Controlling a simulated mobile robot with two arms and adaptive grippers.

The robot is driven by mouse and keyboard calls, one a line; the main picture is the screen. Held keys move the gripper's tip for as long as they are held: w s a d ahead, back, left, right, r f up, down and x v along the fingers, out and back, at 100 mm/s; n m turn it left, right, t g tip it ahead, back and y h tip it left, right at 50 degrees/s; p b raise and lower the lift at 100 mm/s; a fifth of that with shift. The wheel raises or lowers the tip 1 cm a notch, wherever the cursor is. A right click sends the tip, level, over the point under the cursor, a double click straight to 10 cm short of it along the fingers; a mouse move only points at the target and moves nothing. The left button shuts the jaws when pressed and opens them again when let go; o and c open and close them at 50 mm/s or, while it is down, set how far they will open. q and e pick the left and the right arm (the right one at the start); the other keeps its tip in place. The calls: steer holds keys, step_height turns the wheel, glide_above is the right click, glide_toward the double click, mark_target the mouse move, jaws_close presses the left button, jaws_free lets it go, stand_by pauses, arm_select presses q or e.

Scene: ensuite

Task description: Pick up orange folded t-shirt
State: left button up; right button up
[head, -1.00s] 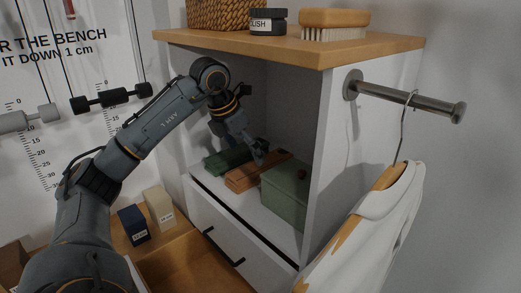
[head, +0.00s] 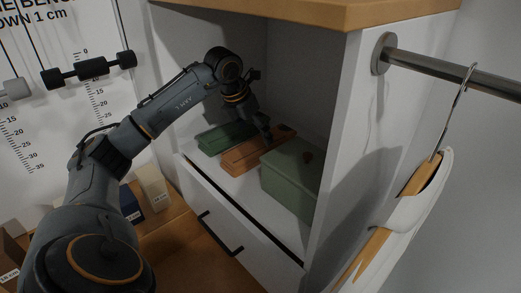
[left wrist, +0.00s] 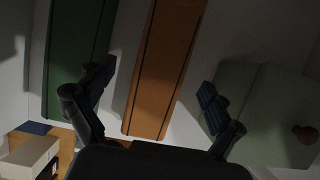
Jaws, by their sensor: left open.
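The orange folded t-shirt (head: 244,158) is a long flat bundle lying on the shelf floor of the white cabinet. It lies between a dark green folded bundle (head: 222,138) and a green box (head: 285,180). My left gripper (head: 262,128) is inside the cabinet opening, above the orange t-shirt. In the left wrist view the orange t-shirt (left wrist: 165,62) runs between the two spread fingers of my left gripper (left wrist: 155,80). The gripper is open and empty, and I cannot tell how high it is above the t-shirt. My right gripper is not in view.
The green box has a brown knob (head: 307,156) and stands close on the right. The cabinet side wall (head: 350,130) and wooden top (head: 330,10) bound the opening. A closed drawer (head: 230,225) is below. A white garment (head: 400,225) hangs on a rail (head: 450,72) at right.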

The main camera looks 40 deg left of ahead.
mark_target(258, 143)
arm_select(q)
steer(key=x, duration=0.4)
steer(key=shift+s+d+f+b, duration=0.2)
steer(key=shift+s+b, duration=0.15)
steer(key=shift+b, duration=0.05)
steer(key=shift+w+f, duration=0.25)
steer(key=shift+f, duration=0.3)
steer(key=c, duration=1.3)
steer(key=shift+r, duration=0.1)
steer(key=shift+c, duration=0.2)
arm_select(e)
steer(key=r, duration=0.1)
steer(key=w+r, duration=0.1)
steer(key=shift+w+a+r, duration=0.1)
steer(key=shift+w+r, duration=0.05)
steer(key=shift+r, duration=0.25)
arm_select(q)
steer(key=shift+r, duration=0.1)
